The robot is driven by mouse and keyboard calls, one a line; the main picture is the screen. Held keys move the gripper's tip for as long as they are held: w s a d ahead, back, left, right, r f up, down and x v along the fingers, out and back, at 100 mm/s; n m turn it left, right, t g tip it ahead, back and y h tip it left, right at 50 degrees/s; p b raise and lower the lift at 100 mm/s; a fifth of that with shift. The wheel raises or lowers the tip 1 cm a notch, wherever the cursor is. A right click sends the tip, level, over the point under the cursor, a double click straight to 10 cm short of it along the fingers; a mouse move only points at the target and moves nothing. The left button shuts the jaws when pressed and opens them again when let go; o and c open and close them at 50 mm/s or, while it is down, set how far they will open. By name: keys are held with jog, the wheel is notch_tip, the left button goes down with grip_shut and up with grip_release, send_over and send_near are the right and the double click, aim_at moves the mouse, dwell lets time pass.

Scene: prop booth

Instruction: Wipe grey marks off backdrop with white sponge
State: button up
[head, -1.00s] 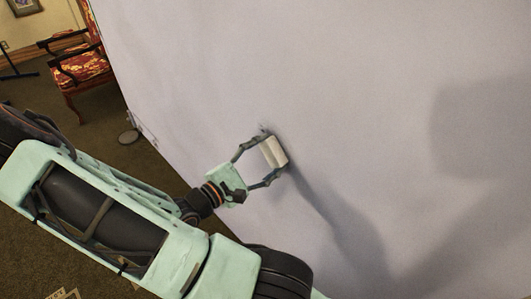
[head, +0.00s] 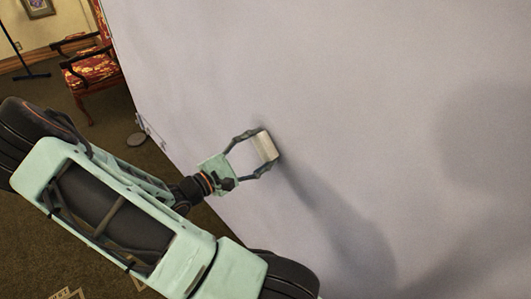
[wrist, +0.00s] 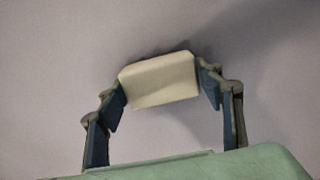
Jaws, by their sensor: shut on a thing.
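The white sponge (head: 264,146) is a small off-white block between the fingertips of my gripper (head: 250,155). My gripper is shut on it, one finger at each end, as the wrist view also shows for the sponge (wrist: 160,80) and the gripper (wrist: 162,88). The sponge is at the pale grey-lilac backdrop (head: 350,80); I cannot tell for sure whether it touches. No clear grey marks show on the backdrop now; any behind the sponge are hidden.
The backdrop fills the right side, with soft shadows on it. A red patterned armchair (head: 92,68) stands at the back left.

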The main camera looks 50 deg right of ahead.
aim_at(286, 153)
jog(key=shift+w+d, duration=0.1)
jog(key=shift+w, duration=0.3)
jog(key=shift+w+r, duration=0.1)
jog(key=shift+r, duration=0.3)
jog(key=shift+s+a, duration=0.2)
jog(key=shift+s, duration=1.7)
jog(key=shift+s+a, duration=0.2)
jog(key=shift+s, duration=1.65)
jog(key=shift+w+d+p, duration=0.1)
jog(key=shift+w+p, duration=0.2)
jog(key=shift+w, duration=1.65)
jog(key=shift+w+d, duration=0.15)
jog(key=shift+w, duration=0.75)
jog(key=shift+w+d, duration=0.15)
jog(key=shift+w, duration=0.7)
jog(key=shift+w+a, duration=0.15)
jog(key=shift+a, duration=1.35)
jog(key=shift+w+a, duration=0.15)
jog(key=shift+a, duration=1.35)
jog(key=shift+a, duration=0.1)
